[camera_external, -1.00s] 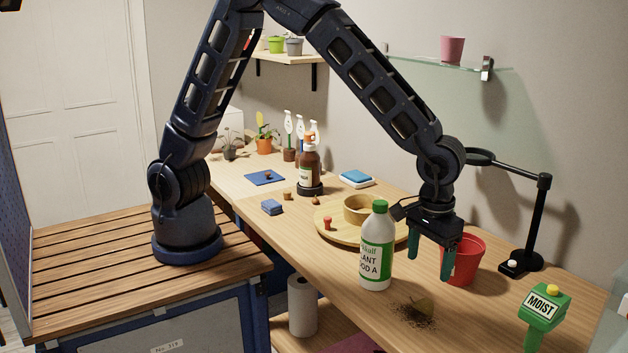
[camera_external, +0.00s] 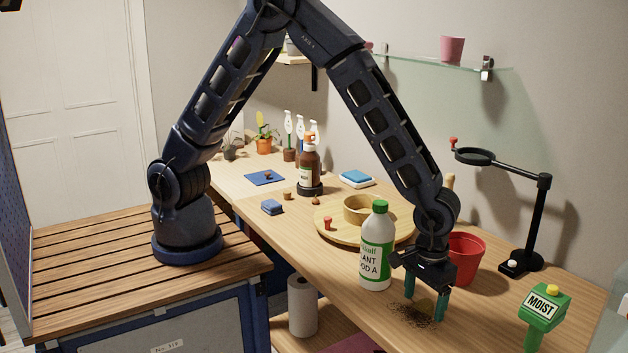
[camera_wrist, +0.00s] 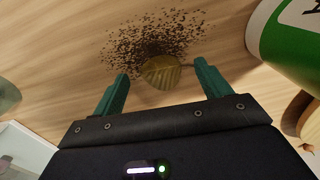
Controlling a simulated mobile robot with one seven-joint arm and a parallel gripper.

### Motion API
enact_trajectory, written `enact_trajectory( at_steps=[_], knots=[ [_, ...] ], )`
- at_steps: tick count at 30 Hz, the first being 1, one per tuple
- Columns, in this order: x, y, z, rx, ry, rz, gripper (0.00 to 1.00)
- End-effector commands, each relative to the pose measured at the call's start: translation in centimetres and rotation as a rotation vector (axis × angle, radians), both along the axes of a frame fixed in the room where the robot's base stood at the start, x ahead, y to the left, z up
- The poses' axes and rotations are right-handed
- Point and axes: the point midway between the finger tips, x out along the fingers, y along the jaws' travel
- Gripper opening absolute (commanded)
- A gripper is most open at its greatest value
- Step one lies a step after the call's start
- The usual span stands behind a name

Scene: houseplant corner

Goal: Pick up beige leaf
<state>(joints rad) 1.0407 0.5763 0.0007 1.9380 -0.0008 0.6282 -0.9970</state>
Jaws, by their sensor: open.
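The beige leaf (camera_wrist: 162,72) is a small ribbed yellow-brown leaf lying on the table at the edge of a patch of dark soil crumbs (camera_wrist: 150,38). In the external view the leaf (camera_external: 424,307) shows partly behind my gripper. My gripper (camera_external: 424,307) points down over the leaf with its green fingers apart. In the wrist view my gripper's fingertips (camera_wrist: 163,70) stand to the left and right of the leaf. They look clear of it, and nothing is held. Whether the tips touch the table cannot be told.
A white plant food bottle (camera_external: 376,250) with a green cap stands close left of my gripper. A red pot (camera_external: 467,258) is just behind it.

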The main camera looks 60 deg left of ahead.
Motion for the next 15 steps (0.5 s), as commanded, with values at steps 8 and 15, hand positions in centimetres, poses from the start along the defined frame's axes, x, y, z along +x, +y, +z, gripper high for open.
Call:
enact_trajectory(
  at_steps=[8,15],
  knots=[
    [0.02,-0.02,-0.33,-0.001,-0.001,0.0,0.72],
    [0.02,-0.02,-0.32,-0.001,-0.001,0.0,0.29]
  ],
)
